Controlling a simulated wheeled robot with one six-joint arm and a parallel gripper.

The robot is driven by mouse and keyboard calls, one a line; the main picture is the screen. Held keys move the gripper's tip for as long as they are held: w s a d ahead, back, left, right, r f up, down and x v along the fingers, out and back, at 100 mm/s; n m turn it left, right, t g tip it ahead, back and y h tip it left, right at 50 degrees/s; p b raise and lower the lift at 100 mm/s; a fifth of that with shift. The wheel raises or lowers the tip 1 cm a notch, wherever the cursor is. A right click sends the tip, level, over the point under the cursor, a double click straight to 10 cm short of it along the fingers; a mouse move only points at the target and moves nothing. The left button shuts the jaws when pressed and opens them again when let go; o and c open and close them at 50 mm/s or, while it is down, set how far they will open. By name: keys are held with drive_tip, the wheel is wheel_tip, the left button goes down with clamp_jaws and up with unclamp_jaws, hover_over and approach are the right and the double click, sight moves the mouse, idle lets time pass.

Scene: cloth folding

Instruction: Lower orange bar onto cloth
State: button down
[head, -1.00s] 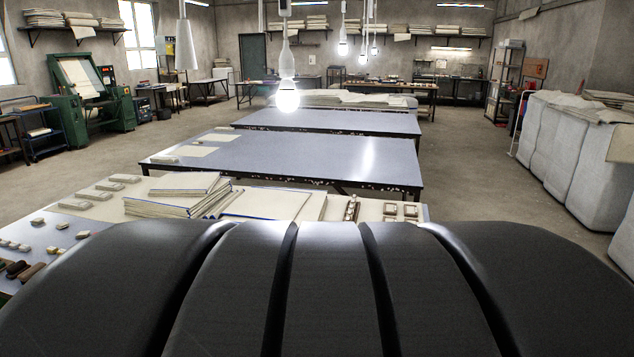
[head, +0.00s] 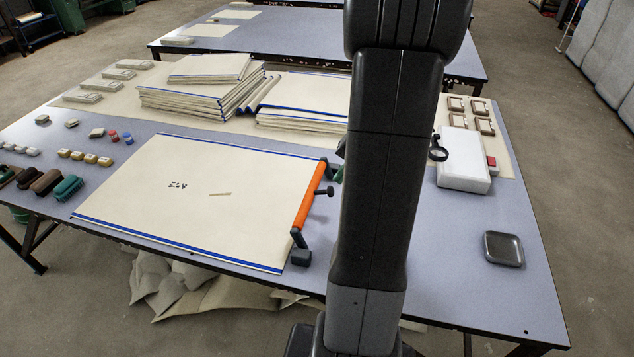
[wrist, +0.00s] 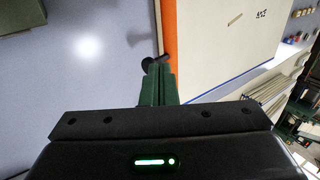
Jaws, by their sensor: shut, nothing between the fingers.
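A cream cloth (head: 200,200) with blue edges lies flat on the table. The orange bar (head: 308,197) runs along its right end, with black end brackets (head: 300,255) and a black knob (head: 325,191) on its right side. I cannot tell whether the bar touches the cloth. In the wrist view the bar (wrist: 170,28) lies beside the cloth (wrist: 220,40), and the knob (wrist: 150,63) is at the fingertips. My gripper (wrist: 158,72) has green fingers, shut and empty, beside the knob; contact is unclear. In the head view my arm hides most of the gripper.
A white box (head: 463,160) and a dark square tray (head: 504,248) are on the table's right. Stacked cloths (head: 200,95) lie at the back. Brushes (head: 45,182) and small blocks (head: 85,157) are on the left. The table's front right is mostly clear.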

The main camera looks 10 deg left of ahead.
sight(312, 198)
drive_tip(key=shift+w+a+f, duration=0.1)
drive_tip(key=shift+w+a, duration=0.25)
drive_tip(key=shift+w, duration=0.15)
drive_tip(key=x, duration=1)
drive_tip(key=shift+a+p, duration=0.15)
drive_tip(key=shift+p, duration=0.15)
drive_tip(key=shift+a+h+p, duration=0.2)
drive_tip(key=shift+h+p, duration=0.1)
drive_tip(key=shift+p, duration=0.1)
